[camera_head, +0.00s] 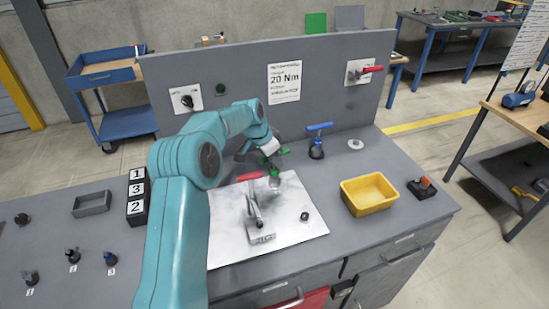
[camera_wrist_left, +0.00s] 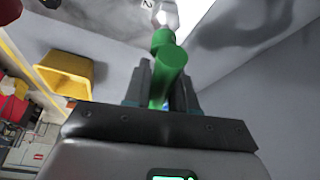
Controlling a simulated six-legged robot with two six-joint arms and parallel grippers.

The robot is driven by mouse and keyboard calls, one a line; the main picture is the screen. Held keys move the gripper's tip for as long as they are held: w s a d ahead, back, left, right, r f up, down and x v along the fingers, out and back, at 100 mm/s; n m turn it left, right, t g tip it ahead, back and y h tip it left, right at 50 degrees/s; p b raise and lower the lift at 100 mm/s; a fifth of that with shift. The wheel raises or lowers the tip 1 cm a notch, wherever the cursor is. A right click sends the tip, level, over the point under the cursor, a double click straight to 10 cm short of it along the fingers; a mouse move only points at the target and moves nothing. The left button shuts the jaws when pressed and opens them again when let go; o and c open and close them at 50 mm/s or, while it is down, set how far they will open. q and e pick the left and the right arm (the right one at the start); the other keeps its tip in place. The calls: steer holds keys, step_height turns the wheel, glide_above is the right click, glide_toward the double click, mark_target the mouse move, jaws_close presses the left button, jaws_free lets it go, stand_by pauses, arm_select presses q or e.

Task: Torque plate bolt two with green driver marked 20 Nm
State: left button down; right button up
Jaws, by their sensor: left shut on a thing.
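My left gripper (camera_head: 268,152) is shut on a green driver (camera_head: 274,179) above the back of the white work plate (camera_head: 300,232). In the left wrist view the green driver (camera_wrist_left: 170,72) sits between the two fingers (camera_wrist_left: 160,88), with its metal end pointing away near a mark "2". I cannot tell whether its tip touches a bolt. A clamp with a red handle (camera_head: 249,177) stands on the plate, above a small block with marks (camera_head: 263,235). The sign "20 Nm" (camera_head: 284,82) hangs on the back panel. My right gripper is not in view.
A blue-handled driver (camera_head: 317,145) stands behind the plate. A yellow bin (camera_head: 369,194) and a red-button box (camera_head: 422,188) are to the right. Numbered blocks (camera_head: 138,198), a grey tray (camera_head: 92,204) and several small numbered pieces are on the left. A small dark knob (camera_head: 305,216) lies on the plate.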

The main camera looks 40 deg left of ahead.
arm_select(q)
steer(key=shift+r+m+h+p, duration=0.15)
steer(key=shift+m+h+p, duration=0.2)
steer(key=shift+m, duration=0.65)
steer(key=shift+m+h+p, duration=0.25)
steer(key=shift+m+p, duration=0.4)
steer(key=shift+m, duration=0.05)
steer(key=shift+m+g, duration=0.4)
steer(key=shift+m, duration=0.2)
steer(key=shift+p, duration=0.35)
